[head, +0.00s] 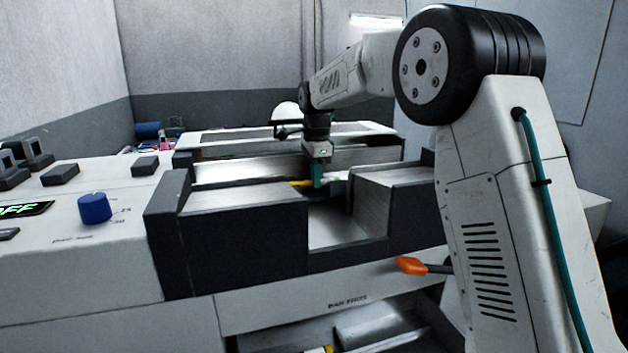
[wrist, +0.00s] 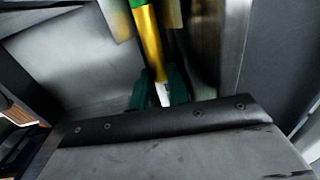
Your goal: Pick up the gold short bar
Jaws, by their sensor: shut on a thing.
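The gold short bar (wrist: 150,38) shows in the wrist view as a yellow-gold rod with a green part near the top edge. Its lower end runs between the two teal fingers of my gripper (wrist: 161,88). My gripper is shut on it. In the head view my gripper (head: 318,180) points down over the grey machine block, and a short piece of the gold bar (head: 300,183) sticks out to its left. The rest of the bar is hidden by the fingers. I cannot tell whether the bar still touches the machine.
Dark-edged machine blocks (head: 245,235) stand close around my gripper, with an open slot (head: 335,226) in front. A control panel with a blue knob (head: 94,208) is on the left. An orange-handled lever (head: 411,266) sticks out at the front.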

